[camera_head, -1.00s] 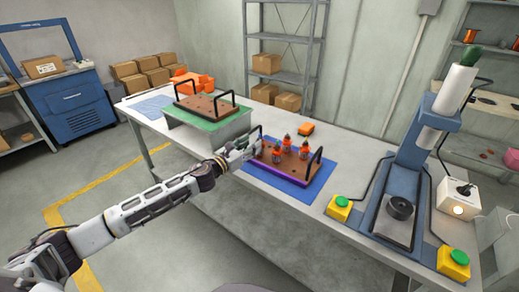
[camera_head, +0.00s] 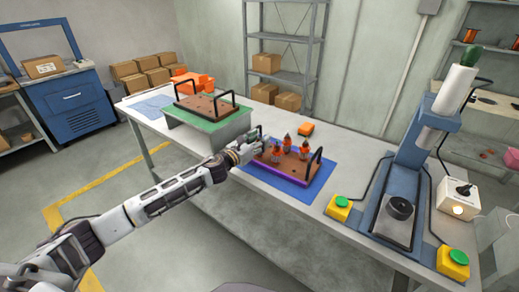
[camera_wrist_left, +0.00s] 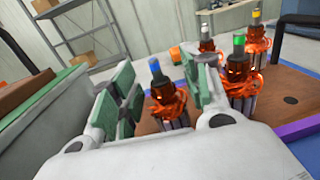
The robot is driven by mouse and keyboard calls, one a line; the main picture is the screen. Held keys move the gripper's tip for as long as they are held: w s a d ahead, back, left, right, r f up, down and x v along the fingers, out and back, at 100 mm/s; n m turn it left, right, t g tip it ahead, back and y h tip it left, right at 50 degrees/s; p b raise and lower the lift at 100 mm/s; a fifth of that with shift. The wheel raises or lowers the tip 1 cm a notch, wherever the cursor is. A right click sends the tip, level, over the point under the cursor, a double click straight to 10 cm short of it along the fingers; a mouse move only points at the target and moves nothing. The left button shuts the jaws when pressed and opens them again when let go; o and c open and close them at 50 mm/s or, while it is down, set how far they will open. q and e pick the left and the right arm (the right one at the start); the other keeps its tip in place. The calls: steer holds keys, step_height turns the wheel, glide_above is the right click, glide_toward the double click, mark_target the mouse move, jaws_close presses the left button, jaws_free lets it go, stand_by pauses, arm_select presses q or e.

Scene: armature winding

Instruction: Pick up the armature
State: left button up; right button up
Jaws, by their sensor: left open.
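My left gripper (camera_head: 257,141) is open at the left end of a brown tray with purple edge (camera_head: 262,172). Several armatures (camera_head: 304,151) with orange-copper windings stand upright on this tray. In the left wrist view, the gripper's green-padded fingers (camera_wrist_left: 162,88) are apart. A blue-tipped armature (camera_wrist_left: 168,106) shows between them; whether they touch it I cannot tell. A green-tipped armature (camera_wrist_left: 238,75), a yellow-tipped one (camera_wrist_left: 257,42) and a white-tipped one (camera_wrist_left: 206,45) stand to the right, partly behind the right finger. My right gripper is not in view.
The tray lies on a blue mat (camera_head: 318,182) and has a black handle (camera_head: 313,166). A second brown tray (camera_head: 208,106) sits on a raised green-topped stand to the left. A blue press (camera_head: 408,165) with yellow button boxes stands to the right.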

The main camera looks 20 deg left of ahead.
arm_select(q)
steer(key=shift+w+d, duration=0.1)
steer(key=shift+w, duration=0.1)
stand_by(0.4)
jaws_close()
